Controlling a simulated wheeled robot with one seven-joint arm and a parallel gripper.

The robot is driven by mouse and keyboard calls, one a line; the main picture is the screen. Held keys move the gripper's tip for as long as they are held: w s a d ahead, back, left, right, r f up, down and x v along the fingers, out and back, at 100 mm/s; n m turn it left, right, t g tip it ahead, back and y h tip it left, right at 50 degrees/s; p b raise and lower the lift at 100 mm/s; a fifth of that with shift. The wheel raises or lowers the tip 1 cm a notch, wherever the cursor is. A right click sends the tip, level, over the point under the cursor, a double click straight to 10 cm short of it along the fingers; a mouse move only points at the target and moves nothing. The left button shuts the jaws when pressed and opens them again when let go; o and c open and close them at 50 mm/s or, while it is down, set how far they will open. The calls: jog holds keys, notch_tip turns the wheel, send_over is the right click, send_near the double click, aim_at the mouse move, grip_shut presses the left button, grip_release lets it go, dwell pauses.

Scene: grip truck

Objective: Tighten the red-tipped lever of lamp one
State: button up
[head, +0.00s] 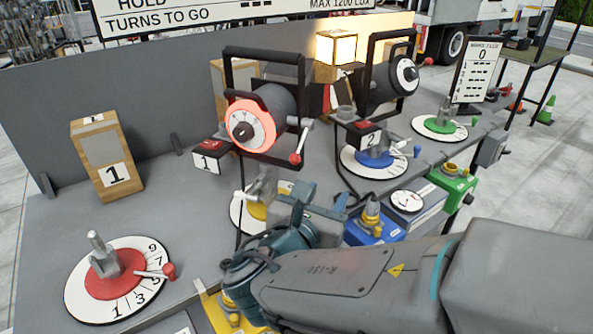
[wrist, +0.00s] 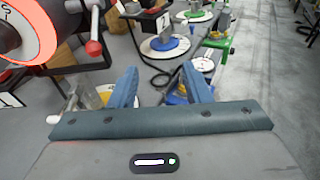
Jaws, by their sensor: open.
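Lamp one (head: 265,118) is a dark round lamp in a black yoke, with a red-ringed dial face, behind the box marked 1 (head: 207,164). Its red-tipped lever (head: 300,143) hangs at the right side of the yoke, angled down with the red tip lowest. The lever also shows at upper left in the wrist view (wrist: 94,46), beside the lamp (wrist: 28,32). My gripper (head: 321,200) is open and empty, below and slightly right of the lever in the head view. In the wrist view its two blue fingers (wrist: 160,72) stand apart, with the lever outside them to the left.
A yellow dial (head: 250,215) is partly hidden behind my gripper. Lamp two (head: 392,78), a blue dial (head: 374,157) and a green dial (head: 440,126) stand rightward. A red dial (head: 115,280) with its own red-tipped handle is at lower left. A black cable hangs near lamp one.

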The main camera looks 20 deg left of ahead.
aim_at(293, 162)
jog(key=s+a+n+t+y, duration=0.2)
jog(key=a+n+y, duration=0.25)
jog(key=a, duration=0.25)
jog(key=shift+h, duration=0.25)
jog(key=w, duration=1.3)
jog(key=shift+w+a+r, duration=0.15)
jog(key=shift+a+r, duration=0.05)
jog(key=shift+a, duration=0.1)
grip_shut()
